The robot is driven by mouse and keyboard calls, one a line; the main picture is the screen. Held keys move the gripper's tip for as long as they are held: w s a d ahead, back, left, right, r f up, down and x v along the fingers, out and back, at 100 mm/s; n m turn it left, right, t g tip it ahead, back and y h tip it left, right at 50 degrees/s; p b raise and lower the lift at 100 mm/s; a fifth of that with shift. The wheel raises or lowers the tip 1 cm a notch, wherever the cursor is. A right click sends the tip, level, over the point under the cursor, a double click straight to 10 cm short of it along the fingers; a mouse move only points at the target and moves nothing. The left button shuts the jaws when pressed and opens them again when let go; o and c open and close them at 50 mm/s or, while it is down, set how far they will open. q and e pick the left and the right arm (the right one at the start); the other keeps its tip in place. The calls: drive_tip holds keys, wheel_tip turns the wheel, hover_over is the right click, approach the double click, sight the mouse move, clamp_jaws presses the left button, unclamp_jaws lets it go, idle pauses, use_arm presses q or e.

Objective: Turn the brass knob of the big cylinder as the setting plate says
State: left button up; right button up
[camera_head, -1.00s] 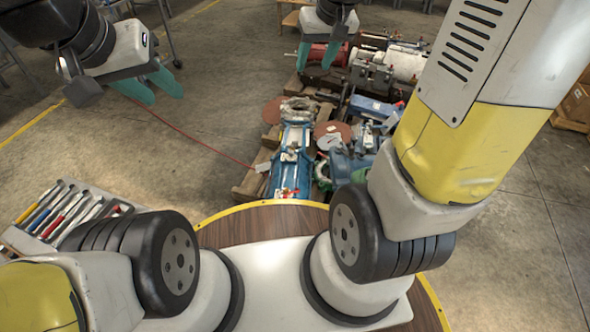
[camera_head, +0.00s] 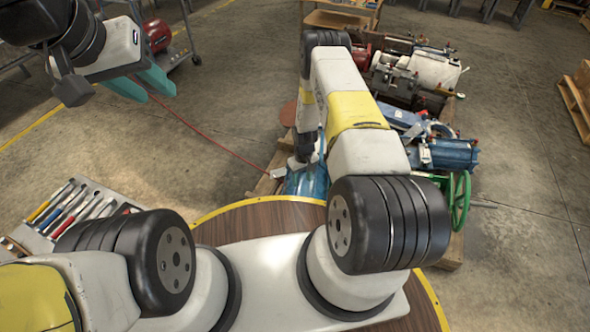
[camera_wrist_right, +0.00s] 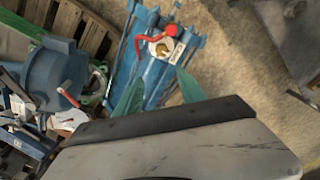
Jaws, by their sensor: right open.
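The big blue cylinder (camera_head: 308,182) lies on the pallet in front of me, partly covered by my right arm. In the right wrist view the cylinder (camera_wrist_right: 125,75) carries a small brass knob (camera_wrist_right: 160,48). A red part (camera_wrist_right: 141,40) curves beside it, and a small pale plate (camera_wrist_right: 177,53) sits close by; its marking is too small to read. My right gripper (camera_wrist_right: 157,93) is open, its teal fingers apart over the cylinder and short of the knob in the picture. My left gripper (camera_head: 158,88) is open and empty at the upper left, away from the pallet.
Other blue machine parts (camera_head: 455,153), a green handwheel (camera_head: 459,200) and grey and red cylinders (camera_head: 433,70) crowd the pallet. A tray of tools (camera_head: 70,210) stands at the left. A red hose (camera_head: 210,140) crosses the floor.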

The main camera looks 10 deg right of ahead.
drive_tip(key=f, duration=0.3)
drive_tip(key=s+f, duration=0.1)
drive_tip(key=f, duration=0.3)
drive_tip(key=s+f, duration=0.1)
drive_tip(key=f, duration=0.2)
drive_tip(key=shift+s+a+f, duration=0.1)
drive_tip(key=shift+a+f, duration=0.05)
drive_tip(key=shift+f, duration=0.8)
clamp_jaws()
